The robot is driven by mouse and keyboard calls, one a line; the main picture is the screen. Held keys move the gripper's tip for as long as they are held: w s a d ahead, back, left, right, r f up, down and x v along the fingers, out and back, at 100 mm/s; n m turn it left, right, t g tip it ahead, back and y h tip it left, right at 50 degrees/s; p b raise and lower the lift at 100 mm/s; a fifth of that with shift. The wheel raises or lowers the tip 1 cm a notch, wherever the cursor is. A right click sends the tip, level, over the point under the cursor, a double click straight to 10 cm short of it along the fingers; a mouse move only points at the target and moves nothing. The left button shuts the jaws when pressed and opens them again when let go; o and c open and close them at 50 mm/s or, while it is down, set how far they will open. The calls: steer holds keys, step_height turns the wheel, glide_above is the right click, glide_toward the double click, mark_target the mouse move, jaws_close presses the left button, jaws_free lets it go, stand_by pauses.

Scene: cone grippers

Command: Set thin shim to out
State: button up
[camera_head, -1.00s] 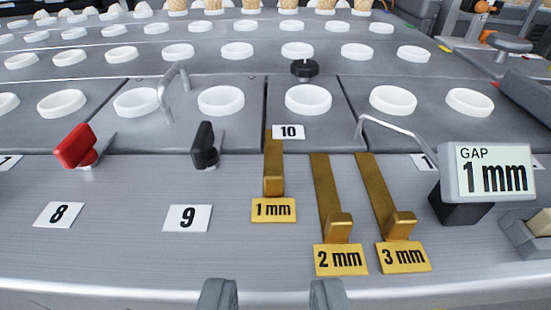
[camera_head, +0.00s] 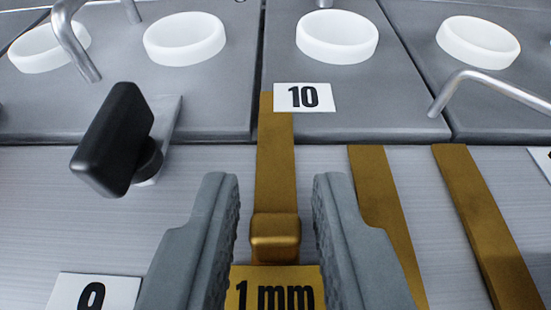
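The thin shim (camera_head: 275,160) is a brass strip with a raised tab (camera_head: 275,236) at its near end. A yellow "1 mm" label (camera_head: 275,288) lies just in front of the tab. The strip's far end reaches the block with the "10" card. My gripper (camera_head: 276,185) is open, one finger on each side of the thin shim, with a visible gap to the tab on both sides. Whether the fingers are at the tab's height or above it, I cannot tell.
Two longer brass strips, one partly behind my right finger (camera_head: 385,200) and one farther right (camera_head: 485,225), lie close by. A black knob (camera_head: 115,140) stands to the left. Bent metal rods and white rings (camera_head: 337,37) are behind.

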mark_target(274, 260)
steer(key=shift+w+f, duration=0.1)
steer(key=shift+w, duration=0.2)
jaws_close()
steer(key=shift+s, duration=2.05)
steer(key=shift+s+f, duration=0.1)
jaws_free()
steer(key=shift+s, duration=0.1)
steer(key=shift+s, duration=0.15)
steer(key=v, duration=1.7)
steer(key=shift+r, duration=0.2)
